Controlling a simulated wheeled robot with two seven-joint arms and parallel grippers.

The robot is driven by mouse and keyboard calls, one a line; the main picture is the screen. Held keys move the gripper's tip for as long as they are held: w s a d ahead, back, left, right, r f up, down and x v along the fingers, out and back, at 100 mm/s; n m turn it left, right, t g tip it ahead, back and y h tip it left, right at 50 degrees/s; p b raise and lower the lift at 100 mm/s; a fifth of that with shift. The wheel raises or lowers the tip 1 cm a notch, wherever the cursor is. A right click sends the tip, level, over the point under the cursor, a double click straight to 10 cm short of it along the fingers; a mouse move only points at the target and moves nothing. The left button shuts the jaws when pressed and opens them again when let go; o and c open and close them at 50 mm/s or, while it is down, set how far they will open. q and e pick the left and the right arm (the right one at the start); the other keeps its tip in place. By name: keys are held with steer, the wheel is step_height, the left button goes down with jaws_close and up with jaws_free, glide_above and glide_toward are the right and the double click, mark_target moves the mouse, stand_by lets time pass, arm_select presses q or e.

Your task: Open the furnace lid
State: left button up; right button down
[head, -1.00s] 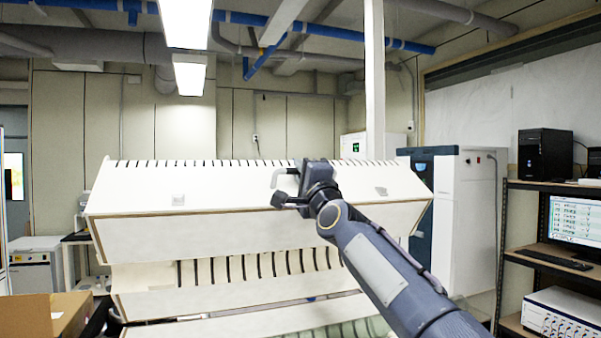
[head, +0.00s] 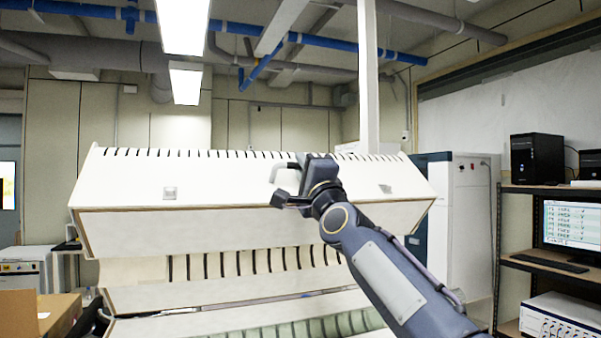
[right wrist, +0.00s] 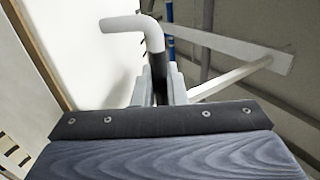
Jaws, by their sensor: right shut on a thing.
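The furnace lid (head: 240,185) is a long white slotted cover, raised above the white furnace body (head: 170,298), with an open gap between them. A white bent handle (head: 280,170) sits near the middle of the lid's sloping front. My right gripper (head: 281,187) is at this handle and shut on it. In the right wrist view the handle (right wrist: 135,24) rises from between the fingers (right wrist: 160,82) and bends left, with the white lid surface (right wrist: 60,50) beside it. My left gripper is out of view.
A cardboard box (head: 38,315) stands at the lower left. A white and dark blue cabinet (head: 460,215) stands behind the lid's right end. A shelf with a computer tower (head: 537,157) and monitor (head: 570,222) is at the right. A white post (head: 369,80) rises behind the lid.

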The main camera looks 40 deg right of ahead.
steer(key=c, duration=1.6)
jaws_free()
steer(key=b+v, duration=0.2)
steer(key=v, duration=0.5)
steer(key=shift+s+a+f, duration=0.1)
steer(key=shift+s+f, duration=0.1)
steer(key=shift+s, duration=0.15)
